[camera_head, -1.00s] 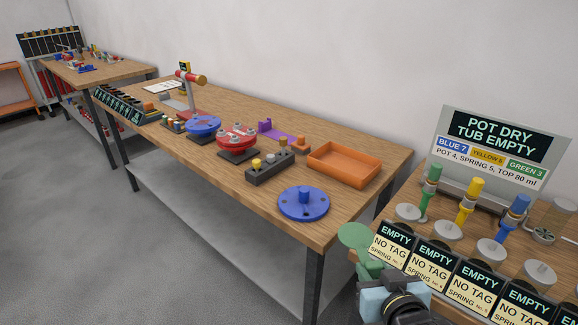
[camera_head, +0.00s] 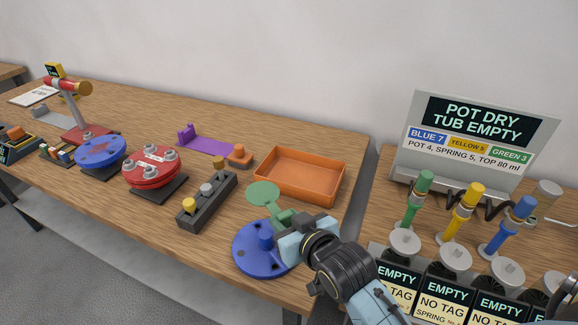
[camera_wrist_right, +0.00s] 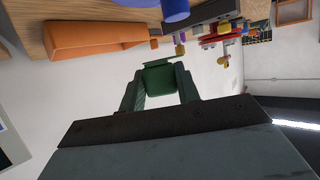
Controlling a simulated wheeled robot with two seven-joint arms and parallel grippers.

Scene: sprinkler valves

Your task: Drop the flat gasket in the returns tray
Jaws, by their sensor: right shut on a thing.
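The flat gasket appears to be the thin green disc (camera_head: 263,193) in the head view, held out in front of my right gripper (camera_head: 283,218). My right gripper is shut on its green tab, which shows between the two fingers in the wrist view (camera_wrist_right: 158,80). The orange returns tray (camera_head: 299,175) is an open, shallow box on the wooden bench, and it looks empty. The disc shows just left of the tray's near left corner, apart from the tray. My left gripper is not in view.
A blue flange with a knob (camera_head: 262,250) lies under my right gripper in the head view. A dark block with pegs (camera_head: 207,200), a red flange (camera_head: 151,167) and a purple bracket (camera_head: 207,144) stand to the left. A signboard (camera_head: 473,142) stands on the right bench.

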